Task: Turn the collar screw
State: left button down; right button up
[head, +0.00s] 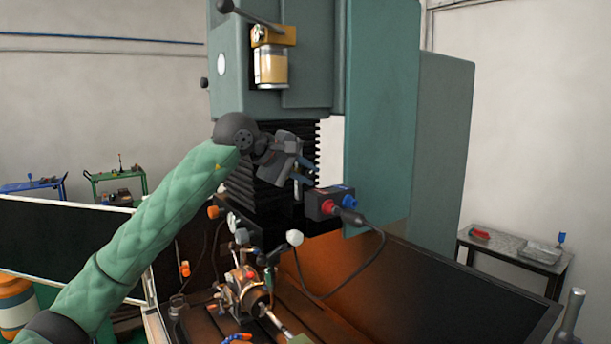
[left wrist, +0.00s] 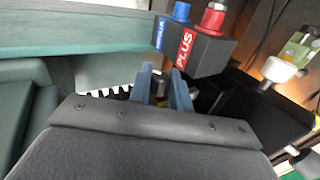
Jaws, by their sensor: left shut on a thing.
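The indexing chuck (head: 246,290), a copper-and-metal round body, sits on the machine bed low in the head view. I cannot make out the collar screw on it. My left gripper (head: 303,172) is high above the chuck, in front of the black bellows and just left of a small control box (head: 328,203). In the left wrist view its two blue fingers (left wrist: 162,88) are close together, and the box (left wrist: 193,48) with red and blue connectors stands just beyond them. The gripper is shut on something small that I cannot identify. My right gripper is not in view.
A green machine column (head: 385,115) rises behind the gripper. A black cable (head: 372,255) hangs from the box. A pale-knobbed lever (head: 294,238) stands above the chuck. A metal rod (head: 277,322) lies at the chuck's front right. Dark enclosure panels (head: 410,295) flank the bed.

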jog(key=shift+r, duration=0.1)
pick_arm(q)
jog(key=c, duration=1.7)
grip_release()
jog(key=o, duration=0.4)
jog(key=shift+c, duration=0.2)
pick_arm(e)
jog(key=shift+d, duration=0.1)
